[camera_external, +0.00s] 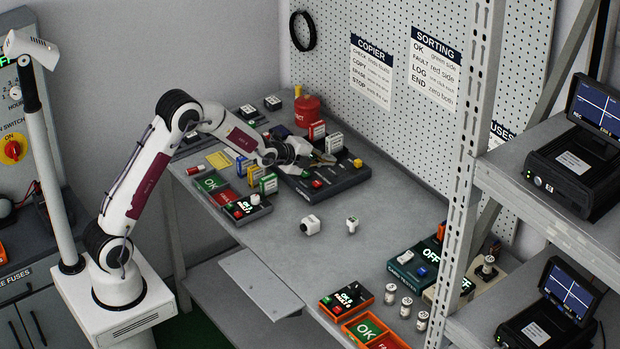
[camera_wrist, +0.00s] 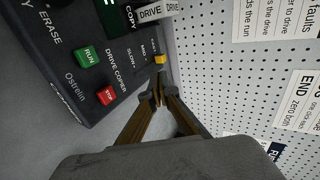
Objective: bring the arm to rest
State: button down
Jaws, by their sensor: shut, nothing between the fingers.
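My gripper (camera_external: 322,158) is over the dark drive copier (camera_external: 338,180) at the back of the table, arm stretched out from its white base at the left. In the wrist view my gripper (camera_wrist: 158,97) has its fingertips together with nothing between them, beside the edge of the drive copier (camera_wrist: 70,60). The copier's green RUN button (camera_wrist: 88,56) and red button (camera_wrist: 106,96) show there, with a yellow knob (camera_wrist: 159,59) just beyond the fingertips. Whether the fingers touch the copier cannot be told.
A pegboard wall (camera_external: 420,110) stands close behind the copier. A red canister (camera_external: 307,111) and several coloured drives stand around the gripper. A metal rack post (camera_external: 470,170) rises at the right. The table's middle is mostly clear.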

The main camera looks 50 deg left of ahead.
jog(key=shift+s+r, duration=0.1)
dwell(0.3)
jog(key=s+r+n+g, duration=0.2)
jog(key=s+r+n, duration=0.4)
jog(key=s, duration=0.5)
jog(key=s+r+n+g, duration=0.1)
jog(key=s+r+n, duration=0.2)
jog(key=s+r, duration=0.7)
jog(key=s+d+f+n+g, duration=0.1)
jog(key=s+n, duration=0.3)
jog(key=s, duration=1.1)
jog(key=s+d+f+n+g, duration=0.1)
jog(key=s+n, duration=0.4)
jog(key=s, duration=1)
jog(key=shift+s+d+f+g, duration=0.25)
jog(key=shift+s+f+g, duration=0.2)
jog(key=shift+g, duration=0.25)
jog(key=shift+d, duration=0.15)
